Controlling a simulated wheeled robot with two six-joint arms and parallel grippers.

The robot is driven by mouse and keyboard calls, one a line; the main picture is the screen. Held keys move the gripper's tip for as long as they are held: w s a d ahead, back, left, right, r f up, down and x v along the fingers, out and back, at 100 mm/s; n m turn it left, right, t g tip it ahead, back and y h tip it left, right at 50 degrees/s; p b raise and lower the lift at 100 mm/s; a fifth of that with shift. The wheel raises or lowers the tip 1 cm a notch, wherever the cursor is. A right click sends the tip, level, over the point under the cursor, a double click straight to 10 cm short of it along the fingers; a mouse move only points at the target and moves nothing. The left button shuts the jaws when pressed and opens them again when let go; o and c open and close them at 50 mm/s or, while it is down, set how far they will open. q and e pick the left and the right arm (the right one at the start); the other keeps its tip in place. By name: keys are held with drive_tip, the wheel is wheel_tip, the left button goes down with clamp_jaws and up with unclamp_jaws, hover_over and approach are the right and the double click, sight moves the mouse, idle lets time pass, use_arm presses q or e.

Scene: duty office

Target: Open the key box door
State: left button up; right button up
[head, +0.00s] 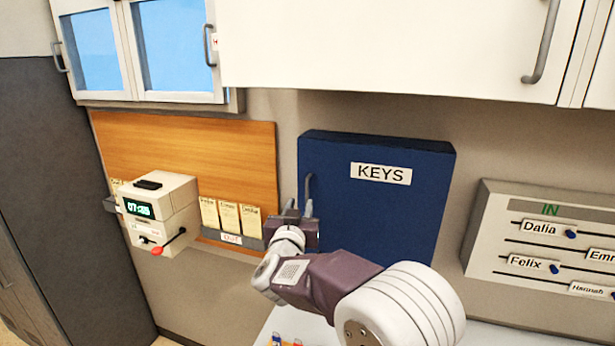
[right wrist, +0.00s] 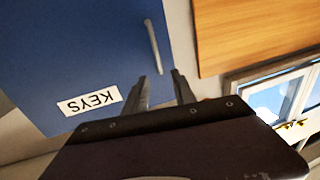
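The blue key box (head: 376,205) hangs on the wall with its door shut and a white KEYS label (head: 381,174). Its grey bar handle (head: 309,188) stands upright near the door's left edge. In the right wrist view the handle (right wrist: 152,46) lies just beyond the fingertips. My right gripper (head: 299,207) is at the lower end of the handle, in front of the door's left edge. Its two fingers (right wrist: 164,80) are apart with nothing between them. I cannot tell whether a finger touches the handle. My left gripper is out of view.
A time clock (head: 160,212) with a red-knobbed lever and a rack of cards (head: 230,217) are left of the box. An IN name board (head: 550,240) is to the right. White cabinets (head: 400,45) hang above. A pale surface lies below.

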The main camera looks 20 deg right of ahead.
sight(307, 190)
drive_tip(key=p+x, duration=0.1)
drive_tip(key=x, duration=0.2)
drive_tip(key=p+x, duration=0.2)
drive_tip(key=x, duration=0.1)
drive_tip(key=p+x, duration=0.2)
drive_tip(key=x, duration=0.1)
drive_tip(key=shift+s+d+f, duration=0.1)
drive_tip(key=shift+d+f, duration=0.05)
drive_tip(key=shift+f, duration=0.1)
drive_tip(key=shift+w, duration=0.2)
drive_tip(key=shift+w+d, duration=0.15)
drive_tip(key=shift+c, duration=0.3)
drive_tip(key=shift+w+f, duration=0.1)
clamp_jaws()
